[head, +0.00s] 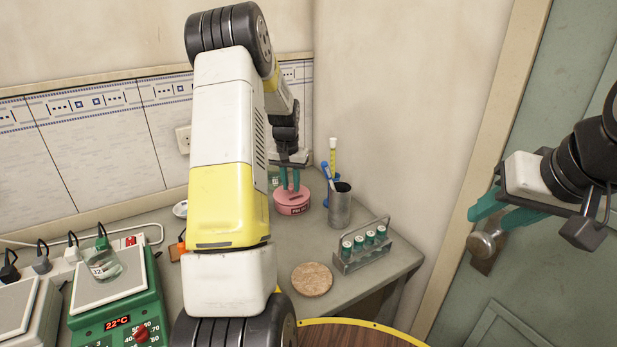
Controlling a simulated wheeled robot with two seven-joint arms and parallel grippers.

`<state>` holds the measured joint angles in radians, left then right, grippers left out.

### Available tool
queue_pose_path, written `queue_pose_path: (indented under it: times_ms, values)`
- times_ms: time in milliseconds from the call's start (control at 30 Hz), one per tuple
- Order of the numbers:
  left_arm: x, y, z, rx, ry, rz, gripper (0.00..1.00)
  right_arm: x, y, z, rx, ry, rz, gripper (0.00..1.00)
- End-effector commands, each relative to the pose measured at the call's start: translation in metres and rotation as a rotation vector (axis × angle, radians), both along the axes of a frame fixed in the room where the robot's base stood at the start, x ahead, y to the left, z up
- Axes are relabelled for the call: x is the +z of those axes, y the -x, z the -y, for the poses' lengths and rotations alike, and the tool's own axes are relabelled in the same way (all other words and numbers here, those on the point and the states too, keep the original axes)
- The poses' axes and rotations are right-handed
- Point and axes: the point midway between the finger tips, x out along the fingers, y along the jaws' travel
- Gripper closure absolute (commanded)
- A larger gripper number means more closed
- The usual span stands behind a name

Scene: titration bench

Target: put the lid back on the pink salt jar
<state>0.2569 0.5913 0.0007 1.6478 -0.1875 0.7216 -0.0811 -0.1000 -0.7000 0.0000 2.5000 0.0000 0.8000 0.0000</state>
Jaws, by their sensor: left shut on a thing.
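The pink salt jar (292,208) is a low, round pink tub with dark lettering on its side. It stands at the back of the grey bench, near the wall corner. My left gripper (290,187) points down over it, its teal fingertips at the jar's top. It is shut on the lid, which I cannot clearly tell apart from the pink top; whether the lid is seated is unclear. My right gripper (503,212) is open and empty at the far right, away from the bench, in front of the green door.
A metal cup (339,207) with pens stands right of the jar. A rack of capped vials (365,246) and a cork mat (312,279) lie nearer. My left arm hides the bench's middle.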

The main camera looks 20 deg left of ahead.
Motion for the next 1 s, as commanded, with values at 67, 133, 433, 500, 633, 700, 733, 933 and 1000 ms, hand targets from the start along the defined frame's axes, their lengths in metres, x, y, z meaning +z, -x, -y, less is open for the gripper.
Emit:
queue_pose_path:
  times_ms: [67,133,433,500,633,700,733,933,1000]
  values:
    - [0.0,-0.0002,0.0001,0.0,0.0,0.0,1.0,0.0,0.0,0.0,0.0,0.0,0.0,0.61]
    - [0.0,-0.0002,0.0001,0.0,0.0,0.0,1.0,0.0,0.0,0.0,0.0,0.0,0.0,0.61]
    - [0.0,-0.0001,0.0,0.0,0.0,0.0,0.52,0.0,0.0,0.0,0.0,0.0,0.0,0.61]
    - [-0.0001,-0.0001,0.0,0.0,0.0,0.0,0.52,0.0,0.0,0.0,0.0,0.0,0.0,0.61]
    - [-0.0001,-0.0001,0.0,0.0,0.0,0.0,0.52,0.0,0.0,0.0,0.0,0.0,0.0,0.61]
    - [-0.0002,0.0,0.0,0.0,0.0,0.0,0.4,0.0,0.0,0.0,0.0,0.0,0.0,0.61]
    - [-0.0002,0.0,0.0,0.0,0.0,0.0,0.35,0.0,0.0,0.0,0.0,0.0,0.0,0.61]
    - [-0.0002,0.0,0.0,0.0,0.0,0.0,0.3,0.0,0.0,0.0,0.0,0.0,0.0,0.61]
    - [-0.0002,0.0,0.0,0.0,0.0,0.0,0.3,0.0,0.0,0.0,0.0,0.0,0.0,0.61]
